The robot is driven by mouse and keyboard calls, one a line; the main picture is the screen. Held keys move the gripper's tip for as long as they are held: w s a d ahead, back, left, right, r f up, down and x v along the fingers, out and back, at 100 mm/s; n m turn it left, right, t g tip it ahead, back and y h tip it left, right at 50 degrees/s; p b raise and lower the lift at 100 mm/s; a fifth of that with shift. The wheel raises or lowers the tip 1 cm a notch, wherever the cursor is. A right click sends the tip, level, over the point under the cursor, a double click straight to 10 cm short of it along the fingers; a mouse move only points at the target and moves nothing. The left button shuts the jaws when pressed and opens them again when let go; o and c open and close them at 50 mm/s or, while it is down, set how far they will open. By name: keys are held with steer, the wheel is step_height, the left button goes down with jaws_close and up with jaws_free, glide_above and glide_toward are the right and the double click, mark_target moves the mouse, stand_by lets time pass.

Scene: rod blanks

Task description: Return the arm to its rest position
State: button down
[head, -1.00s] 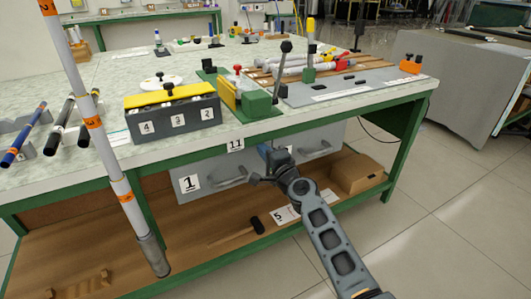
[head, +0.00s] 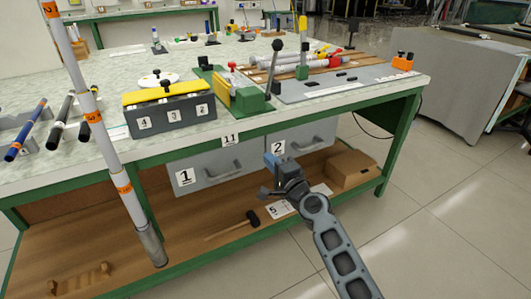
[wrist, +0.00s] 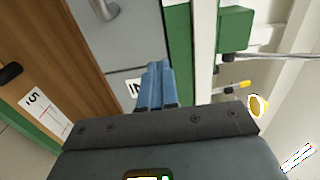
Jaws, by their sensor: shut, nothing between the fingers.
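My gripper (head: 270,160) is in front of the workbench, at the height of the grey drawers under its top. In the wrist view its two blue fingers (wrist: 158,85) lie side by side, shut, with nothing between them. My arm reaches up to it from the lower right of the head view. The gripper stands near the drawer labelled 2 (head: 310,140); I cannot tell how far it is from the drawer front.
The bench top (head: 225,133) carries a grey box with a yellow lid (head: 170,115) and a green lever fixture (head: 245,98). The lower shelf (head: 190,262) holds a mallet (head: 252,217) and a cardboard box (head: 350,170). A tall banded pole (head: 110,155) stands at left. Open floor lies right.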

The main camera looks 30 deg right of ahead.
steer(key=shift+s, duration=2.75)
steer(key=s+a+f+n+g, duration=0.15)
steer(key=s+n, duration=0.25)
steer(key=s, duration=0.8)
steer(key=s+a+f+n+h, duration=0.1)
steer(key=s+a+n, duration=0.2)
steer(key=s, duration=0.9)
steer(key=s+a+f+n+g, duration=0.15)
steer(key=s+n, duration=0.25)
steer(key=s, duration=0.9)
steer(key=s+a+r+n+y, duration=0.1)
steer(key=s+a+r+n, duration=0.2)
steer(key=s+r+n, duration=0.6)
step_height(320, 180, up, 18)
steer(key=s+m+p, duration=0.2)
steer(key=p, duration=1.4)
steer(key=shift+s+f+p, duration=0.2)
steer(key=shift+s+p, duration=0.05)
steer(key=shift+p, duration=0.1)
steer(key=shift+d, duration=0.1)
